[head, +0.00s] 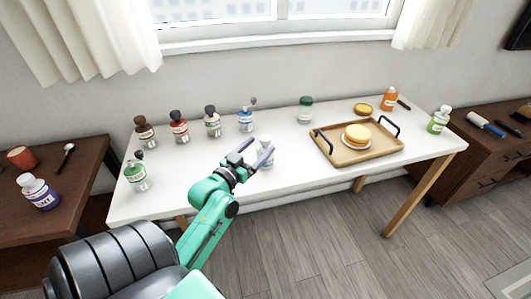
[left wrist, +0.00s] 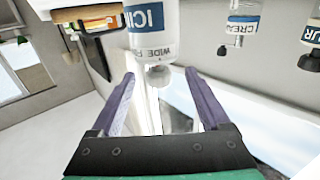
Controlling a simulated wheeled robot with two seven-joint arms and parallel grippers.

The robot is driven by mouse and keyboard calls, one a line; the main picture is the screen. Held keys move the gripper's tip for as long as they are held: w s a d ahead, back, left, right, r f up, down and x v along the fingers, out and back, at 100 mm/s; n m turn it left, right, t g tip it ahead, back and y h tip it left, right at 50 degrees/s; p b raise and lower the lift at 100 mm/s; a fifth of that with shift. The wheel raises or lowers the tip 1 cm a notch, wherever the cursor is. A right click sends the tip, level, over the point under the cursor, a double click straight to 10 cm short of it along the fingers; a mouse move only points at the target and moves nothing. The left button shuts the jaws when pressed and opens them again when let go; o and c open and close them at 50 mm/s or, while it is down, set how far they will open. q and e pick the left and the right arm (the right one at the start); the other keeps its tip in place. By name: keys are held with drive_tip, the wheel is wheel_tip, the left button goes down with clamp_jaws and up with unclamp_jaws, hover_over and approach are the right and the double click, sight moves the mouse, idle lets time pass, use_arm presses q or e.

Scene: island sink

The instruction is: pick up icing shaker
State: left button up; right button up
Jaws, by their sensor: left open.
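The icing shaker (head: 265,156) is a white bottle with a blue-and-white label near the front middle of the white table. It shows large and upside down in the left wrist view (left wrist: 152,25), its label partly reading "ICIN". My left gripper (head: 258,151) is open at the shaker, its purple fingers pointing toward it. In the left wrist view the gripper (left wrist: 159,75) has the shaker's rounded grey-white end between and just beyond its fingertips. I cannot tell whether they touch. My right gripper is out of view.
Several bottles, including a red one (head: 179,131) and a blue one (head: 246,122), stand behind on the left. A green bottle (head: 137,179) stands at front left. A wooden tray (head: 340,155) with a cake (head: 357,134) lies right. Table between shaker and tray is clear.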

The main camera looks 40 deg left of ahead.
use_arm(q)
drive_tip(key=w, duration=0.2)
drive_tip(key=w+p, duration=0.1)
drive_tip(key=w, duration=0.1)
drive_tip(key=shift+a+r, duration=0.1)
drive_tip(key=shift+r, duration=0.3)
drive_tip(key=shift+w+a+f, duration=0.1)
drive_tip(key=shift+w+f, duration=0.1)
drive_tip(key=shift+w, duration=1)
drive_tip(key=shift+w+f, duration=0.15)
drive_tip(key=shift+w, duration=0.05)
drive_tip(key=shift+s, duration=0.15)
drive_tip(key=c, duration=0.8)
clamp_jaws()
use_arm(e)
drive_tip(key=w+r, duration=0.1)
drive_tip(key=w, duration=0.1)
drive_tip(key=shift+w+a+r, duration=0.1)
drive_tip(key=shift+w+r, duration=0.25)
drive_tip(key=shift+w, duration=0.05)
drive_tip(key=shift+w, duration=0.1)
